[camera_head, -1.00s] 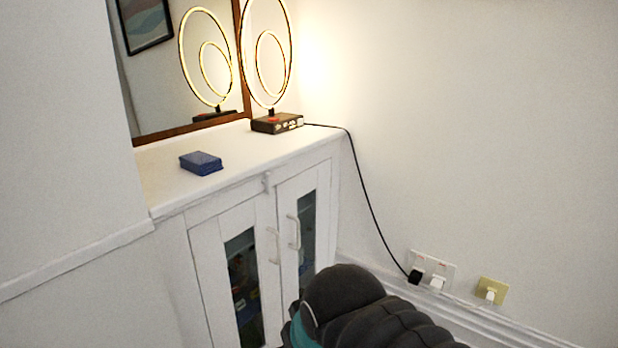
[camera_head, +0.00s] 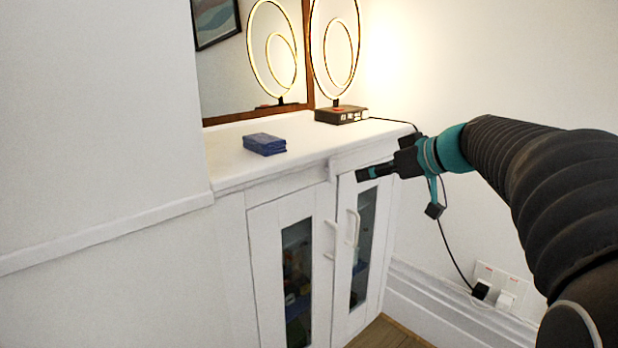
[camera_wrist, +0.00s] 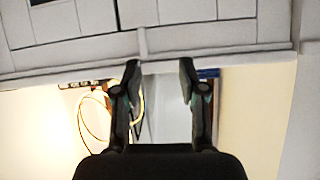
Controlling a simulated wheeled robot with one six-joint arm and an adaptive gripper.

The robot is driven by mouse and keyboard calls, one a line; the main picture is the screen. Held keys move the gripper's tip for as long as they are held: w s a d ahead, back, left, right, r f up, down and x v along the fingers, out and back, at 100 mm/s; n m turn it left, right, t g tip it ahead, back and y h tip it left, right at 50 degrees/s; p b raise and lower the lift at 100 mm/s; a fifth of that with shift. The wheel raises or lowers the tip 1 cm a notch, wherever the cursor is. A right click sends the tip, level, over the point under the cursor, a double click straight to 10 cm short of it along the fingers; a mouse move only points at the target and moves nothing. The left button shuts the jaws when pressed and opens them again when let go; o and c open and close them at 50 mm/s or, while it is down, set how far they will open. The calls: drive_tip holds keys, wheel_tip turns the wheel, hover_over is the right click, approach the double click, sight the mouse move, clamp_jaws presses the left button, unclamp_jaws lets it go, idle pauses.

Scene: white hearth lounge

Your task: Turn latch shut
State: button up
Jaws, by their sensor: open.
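The latch (camera_head: 332,172) is a small white piece at the top of the white cabinet (camera_head: 230,182), above the seam between its two doors. It looks upright, but is too small to tell exactly how it is turned. In the wrist view, which is upside down, the latch (camera_wrist: 143,42) stands just beyond the fingertips, nearer the left finger. My gripper (camera_head: 362,174) is in front of the right door's top, to the right of the latch and apart from it. In the wrist view my gripper (camera_wrist: 160,68) is open, with nothing between its fingers.
The left door (camera_head: 262,265) and right door (camera_head: 343,285) have glass panes and look closed. On the cabinet top are a blue box (camera_head: 264,144) and a ring lamp (camera_head: 341,115). The lamp's cord runs down to wall sockets (camera_head: 500,285). A mirror (camera_head: 225,75) stands behind.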

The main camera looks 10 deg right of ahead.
sight(334, 168)
drive_tip(key=shift+n+t+y, duration=0.3)
drive_tip(key=shift+n+t, duration=0.1)
drive_tip(key=shift+t, duration=0.1)
drive_tip(key=w+a+f, duration=0.1)
drive_tip(key=w, duration=0.3)
drive_tip(key=w+a+f, duration=0.1)
drive_tip(key=w+a, duration=0.1)
drive_tip(key=w, duration=0.2)
drive_tip(key=w+a+f, duration=0.2)
drive_tip(key=w, duration=0.2)
drive_tip(key=shift+w+a, duration=0.1)
drive_tip(key=shift+w, duration=0.3)
clamp_jaws()
